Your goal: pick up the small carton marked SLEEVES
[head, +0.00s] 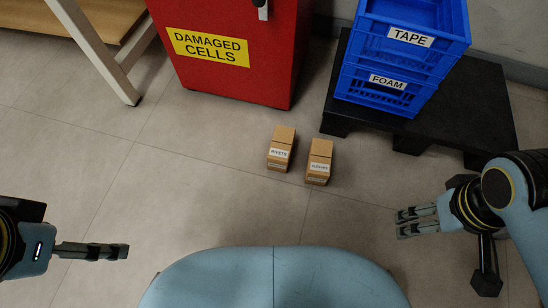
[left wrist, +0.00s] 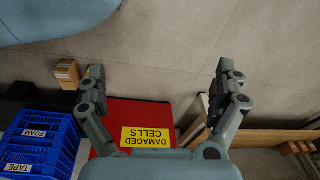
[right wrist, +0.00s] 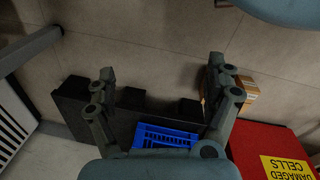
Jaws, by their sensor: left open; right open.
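Two small brown cartons stand upright side by side on the floor in the middle of the head view. The left carton (head: 282,140) has a white label that seems to read RIVETS. The right carton (head: 319,150) has a white label too small to read surely; I cannot confirm SLEEVES. A carton (left wrist: 67,72) shows left of the fingers in the left wrist view. Cartons (right wrist: 243,95) show partly behind a finger in the right wrist view. My left gripper (head: 127,251) is open and empty, far left of them. My right gripper (head: 399,223) is open and empty, to their lower right.
A red cabinet (head: 235,80) marked DAMAGED CELLS stands behind the cartons. Blue crates (head: 385,75) marked TAPE and FOAM are stacked on a black pallet (head: 460,120) at back right. A wooden bench (head: 110,30) is at back left. The floor around the cartons is clear.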

